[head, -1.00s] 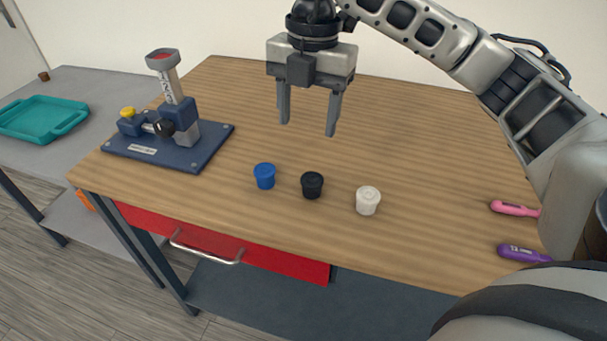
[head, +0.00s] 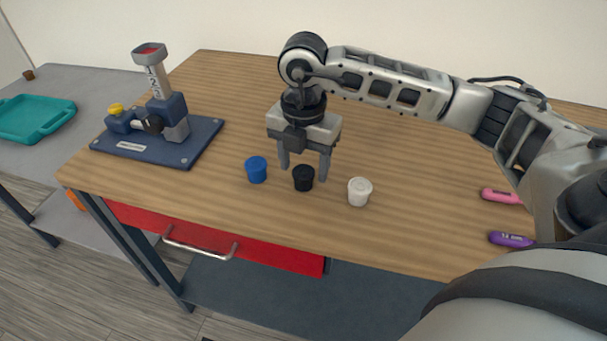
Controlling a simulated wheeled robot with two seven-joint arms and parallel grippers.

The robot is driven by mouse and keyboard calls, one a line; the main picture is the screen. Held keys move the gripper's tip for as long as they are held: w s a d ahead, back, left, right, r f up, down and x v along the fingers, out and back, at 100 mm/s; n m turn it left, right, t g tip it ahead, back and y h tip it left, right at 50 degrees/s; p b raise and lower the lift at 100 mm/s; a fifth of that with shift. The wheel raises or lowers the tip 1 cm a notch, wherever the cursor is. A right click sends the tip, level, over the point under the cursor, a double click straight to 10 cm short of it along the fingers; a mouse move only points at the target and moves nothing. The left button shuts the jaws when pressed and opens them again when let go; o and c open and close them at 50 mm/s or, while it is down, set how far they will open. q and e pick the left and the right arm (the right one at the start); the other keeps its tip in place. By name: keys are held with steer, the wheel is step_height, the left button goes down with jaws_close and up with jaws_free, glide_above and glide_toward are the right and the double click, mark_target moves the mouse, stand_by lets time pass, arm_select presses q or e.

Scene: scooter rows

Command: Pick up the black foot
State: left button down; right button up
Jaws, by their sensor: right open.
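The black foot (head: 303,178) is a small round cap standing on the wooden table, between a blue foot (head: 256,169) on its left and a white foot (head: 359,191) on its right. My right gripper (head: 304,174) is open and points down. Its two fingers come down on the left and right of the black foot, one on each side in the picture. I cannot tell whether the fingers touch it. My left gripper is not in view.
A blue fixture (head: 165,135) with a grey post and red-topped cup stands at the table's left. Pink (head: 501,196) and purple (head: 511,239) tools lie at the right. A teal tray (head: 38,118) is on the grey side table. The table's back is clear.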

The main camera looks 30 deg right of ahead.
steer(key=shift+f, duration=1.2)
steer(key=c, duration=1.1)
steer(key=shift+o, duration=0.2)
